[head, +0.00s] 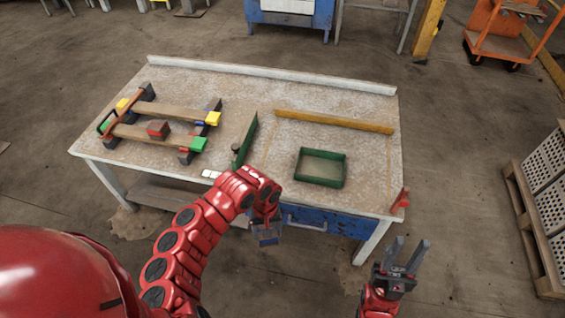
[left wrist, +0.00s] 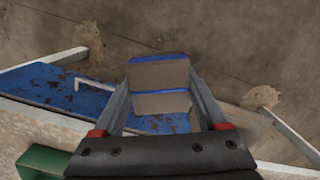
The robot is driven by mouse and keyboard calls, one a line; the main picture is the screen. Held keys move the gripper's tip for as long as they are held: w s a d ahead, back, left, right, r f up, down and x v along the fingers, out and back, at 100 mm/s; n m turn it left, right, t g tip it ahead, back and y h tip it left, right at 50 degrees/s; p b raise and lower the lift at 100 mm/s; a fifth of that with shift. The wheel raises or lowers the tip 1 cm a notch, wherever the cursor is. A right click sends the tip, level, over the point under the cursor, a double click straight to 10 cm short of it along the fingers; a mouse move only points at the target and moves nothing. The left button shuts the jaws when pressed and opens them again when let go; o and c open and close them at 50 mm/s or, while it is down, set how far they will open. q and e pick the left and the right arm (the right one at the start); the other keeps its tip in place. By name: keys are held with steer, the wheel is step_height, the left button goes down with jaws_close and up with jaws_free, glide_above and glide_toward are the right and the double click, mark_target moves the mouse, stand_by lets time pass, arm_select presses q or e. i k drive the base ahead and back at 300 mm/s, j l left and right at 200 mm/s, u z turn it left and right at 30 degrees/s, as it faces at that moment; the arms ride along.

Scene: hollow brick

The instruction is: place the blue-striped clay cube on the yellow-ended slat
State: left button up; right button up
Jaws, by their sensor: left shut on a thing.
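My left gripper (head: 267,238) is in front of the table's near edge, shut on the blue-striped clay cube (left wrist: 160,76). In the left wrist view the cube sits between the two fingers with blue bands across it; in the head view it shows small and partly hidden. The yellow-ended slat (head: 166,111) is the farther of two wooden slats at the table's left, and its top looks bare. The nearer slat (head: 132,132) has green ends and bears a red-marked cube (head: 158,129). My right gripper (head: 404,254) is open and empty, off the table's front right.
An upright green panel (head: 245,142) stands between the slats and the middle of the table (head: 230,85). A green tray (head: 320,167) and an ochre strip (head: 335,121) lie to the right. A small red-orange thing (head: 401,198) is at the right corner. The table's back middle is clear.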

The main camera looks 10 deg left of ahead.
mark_target(178, 111)
steer(key=i+j, duration=0.1)
steer(key=j, duration=0.7)
steer(key=i+j, duration=0.1)
steer(key=j, duration=0.75)
